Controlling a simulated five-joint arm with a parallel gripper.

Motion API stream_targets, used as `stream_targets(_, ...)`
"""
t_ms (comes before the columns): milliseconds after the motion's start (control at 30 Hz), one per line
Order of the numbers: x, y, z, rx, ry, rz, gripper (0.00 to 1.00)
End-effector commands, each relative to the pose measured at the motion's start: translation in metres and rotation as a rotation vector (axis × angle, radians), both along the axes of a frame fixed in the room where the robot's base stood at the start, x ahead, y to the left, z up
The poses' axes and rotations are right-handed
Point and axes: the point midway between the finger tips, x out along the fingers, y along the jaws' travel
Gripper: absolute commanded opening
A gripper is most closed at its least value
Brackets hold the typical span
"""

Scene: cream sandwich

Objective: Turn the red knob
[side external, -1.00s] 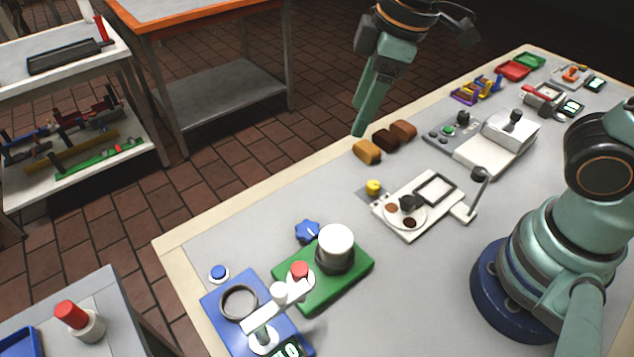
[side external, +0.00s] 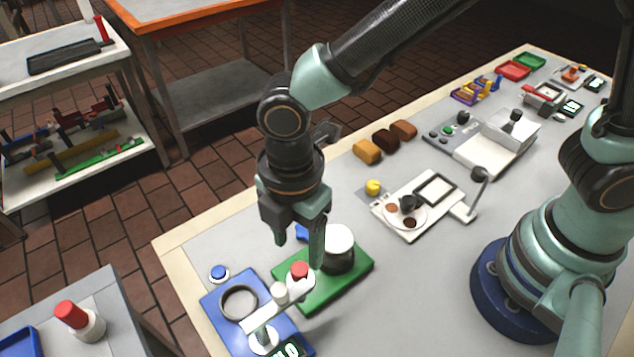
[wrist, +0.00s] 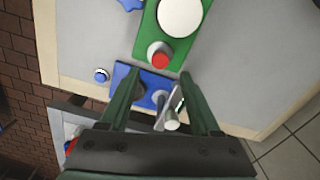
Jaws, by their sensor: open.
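The red knob (side external: 299,269) is a small red cap on a pale round base at the near end of the green plate (side external: 352,284). It also shows in the wrist view (wrist: 160,60). My gripper (wrist: 160,75) is open and points down over this end of the table. In the wrist view its two fingers reach toward the knob from either side, and the knob appears between and slightly beyond the tips. In the side view one finger is just behind and right of the red cap, and the other is not clearly seen. I cannot tell whether either touches it.
A large white-topped cylinder (side external: 337,240) stands on the green plate close to the finger. A blue plate (side external: 221,315) with a ring and a white lever (side external: 262,314) lies just in front. A blue star knob (side external: 301,231) is partly hidden behind my gripper.

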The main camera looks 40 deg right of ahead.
Motion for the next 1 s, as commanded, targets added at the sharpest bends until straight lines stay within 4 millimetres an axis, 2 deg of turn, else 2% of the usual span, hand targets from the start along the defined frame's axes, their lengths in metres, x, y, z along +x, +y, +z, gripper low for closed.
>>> stream_targets(100, -0.001, -0.001, -0.023, -0.004, 0.003, -0.001, 0.64)
stream_targets(300, 0.000, -0.001, -0.048, -0.001, 0.002, -0.002, 0.64)
stream_targets(500, 0.000, 0.000, -0.057, 0.000, 0.000, -0.002, 0.64)
stream_targets(733, 0.000, 0.000, -0.057, 0.000, 0.000, -0.002, 0.64)
stream_targets(767, 0.000, 0.000, -0.057, 0.000, -0.001, -0.002, 0.56)
stream_targets(900, 0.000, 0.000, -0.057, 0.000, 0.000, -0.002, 0.03)
stream_targets(1000, 0.000, 0.000, -0.057, 0.000, 0.000, -0.002, 0.00)
